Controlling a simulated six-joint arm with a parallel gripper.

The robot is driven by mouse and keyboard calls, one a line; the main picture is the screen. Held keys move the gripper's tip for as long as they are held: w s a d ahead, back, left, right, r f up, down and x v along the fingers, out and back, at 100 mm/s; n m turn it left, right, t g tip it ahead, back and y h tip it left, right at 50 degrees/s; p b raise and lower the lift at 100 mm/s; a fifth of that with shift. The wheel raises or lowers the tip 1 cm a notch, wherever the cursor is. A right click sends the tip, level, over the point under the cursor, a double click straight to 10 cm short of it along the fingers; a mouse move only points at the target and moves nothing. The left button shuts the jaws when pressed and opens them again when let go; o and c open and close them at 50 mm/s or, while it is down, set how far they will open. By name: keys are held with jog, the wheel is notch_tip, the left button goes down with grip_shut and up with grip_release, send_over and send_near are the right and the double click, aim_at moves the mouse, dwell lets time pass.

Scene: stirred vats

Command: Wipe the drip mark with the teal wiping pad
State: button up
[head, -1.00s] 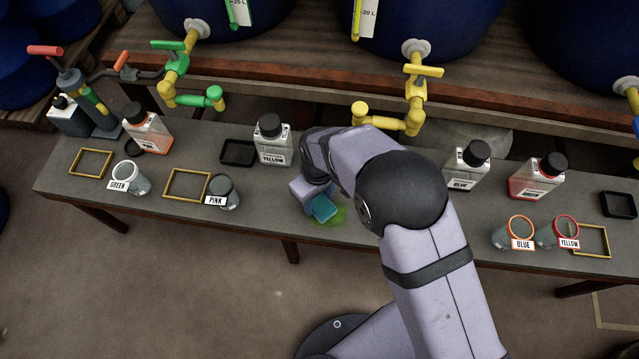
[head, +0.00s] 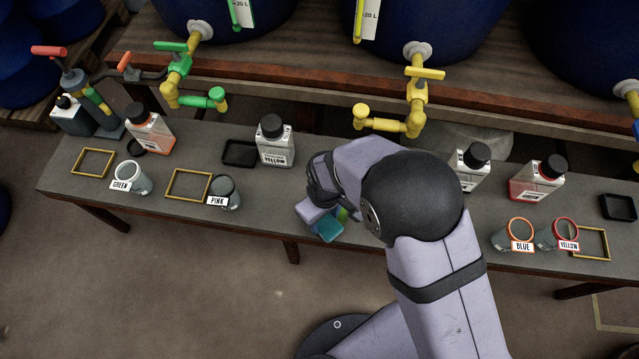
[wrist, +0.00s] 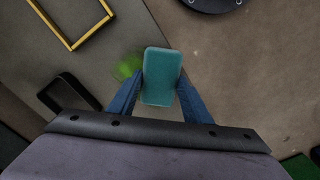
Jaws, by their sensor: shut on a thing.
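The teal wiping pad (head: 330,231) is held in my gripper (wrist: 159,94), between its two blue fingers in the wrist view. The pad (wrist: 162,75) is at the bench's front edge, and I cannot tell whether it touches the surface. The drip mark (wrist: 128,66) is a blurry green patch on the grey bench top, just left of the pad in the wrist view. In the head view a bit of green (head: 343,214) shows just above and right of the pad; my arm and gripper hide the surface around it.
The narrow bench (head: 262,212) holds a yellow-labelled bottle (head: 276,145) and a black tray (head: 240,153) left of my gripper. A pink-labelled cup (head: 226,190) and a yellow frame (head: 188,185) lie further left. Blue- and yellow-labelled cups (head: 512,236) stand at the right.

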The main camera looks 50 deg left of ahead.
jog(key=shift+w+a+f+b, duration=0.15)
jog(key=shift+w+a+b, duration=1.05)
jog(key=shift+w+a, duration=1.05)
jog(key=shift+w+r, duration=0.25)
jog(key=shift+w, duration=0.3)
jog(key=shift+w+d+p, duration=0.25)
jog(key=shift+p, duration=0.05)
jog(key=shift+w+d, duration=0.1)
jog(key=shift+d, duration=0.25)
jog(key=shift+s+d+p, duration=1.8)
jog(key=shift+s+d, duration=1.05)
jog(key=shift+s, duration=0.1)
notch_tip(320, 180, up, 8)
jog(key=p, duration=0.6)
jog(key=shift+w+a, duration=0.1)
jog(key=shift+f, duration=0.1)
